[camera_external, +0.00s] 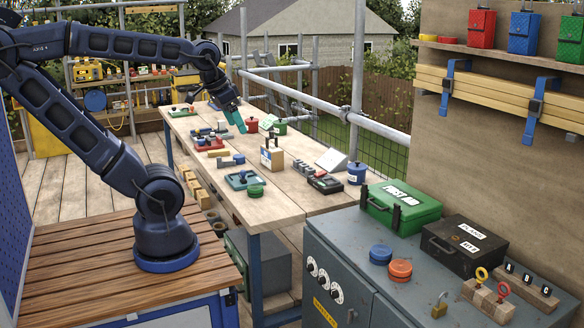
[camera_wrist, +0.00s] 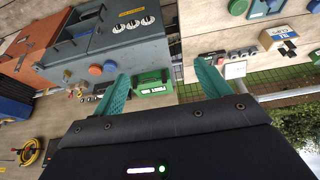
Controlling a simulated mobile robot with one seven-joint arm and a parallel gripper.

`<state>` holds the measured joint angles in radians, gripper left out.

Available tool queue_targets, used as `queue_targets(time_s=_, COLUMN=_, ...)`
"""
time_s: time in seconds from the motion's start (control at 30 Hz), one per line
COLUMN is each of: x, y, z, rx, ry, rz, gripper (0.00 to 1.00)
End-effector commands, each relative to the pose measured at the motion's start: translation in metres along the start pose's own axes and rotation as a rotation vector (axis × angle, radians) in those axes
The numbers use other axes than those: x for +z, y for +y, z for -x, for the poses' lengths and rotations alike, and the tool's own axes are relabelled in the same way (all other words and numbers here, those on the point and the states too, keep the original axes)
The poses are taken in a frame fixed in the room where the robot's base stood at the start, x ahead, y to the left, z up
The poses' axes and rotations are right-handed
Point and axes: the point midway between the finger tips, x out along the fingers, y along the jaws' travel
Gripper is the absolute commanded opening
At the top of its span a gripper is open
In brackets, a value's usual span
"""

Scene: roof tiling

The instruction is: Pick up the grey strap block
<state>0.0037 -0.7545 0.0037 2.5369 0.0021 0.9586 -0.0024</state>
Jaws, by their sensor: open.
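My gripper (camera_external: 238,121) is above the far half of the wooden workbench, its teal fingers angled down. In the wrist view the two teal fingers (camera_wrist: 161,88) stand wide apart with nothing held between them. I cannot tell for certain which thing is the grey strap block. A pale grey wedge-shaped piece (camera_external: 333,161) lies just behind that tray. Both are nearer the camera than my gripper and apart from it.
The workbench (camera_external: 290,200) also bears a wooden block holder (camera_external: 271,156), a blue tray (camera_external: 242,180), a blue pot (camera_external: 357,173) and a red pot (camera_external: 251,125). A green first aid box (camera_external: 401,207) stands on the grey cabinet (camera_external: 345,262). Scaffold rails (camera_external: 345,115) run behind the bench.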

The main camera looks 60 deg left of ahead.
Motion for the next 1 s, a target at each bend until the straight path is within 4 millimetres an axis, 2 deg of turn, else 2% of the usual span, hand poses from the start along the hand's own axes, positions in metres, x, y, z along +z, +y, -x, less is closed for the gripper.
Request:
queue_targets(time_s=0.47, x=0.0, y=0.0, z=0.0, rx=0.0, ry=0.0, rz=0.0, gripper=0.76)
queue_targets(time_s=0.63, x=0.0, y=0.0, z=0.0, rx=0.0, ry=0.0, rz=0.0, gripper=0.44)
queue_targets(time_s=1.0, x=-0.0056, y=-0.0032, z=-0.0004, rx=-0.005, ry=-0.005, rz=-0.001, gripper=0.44)
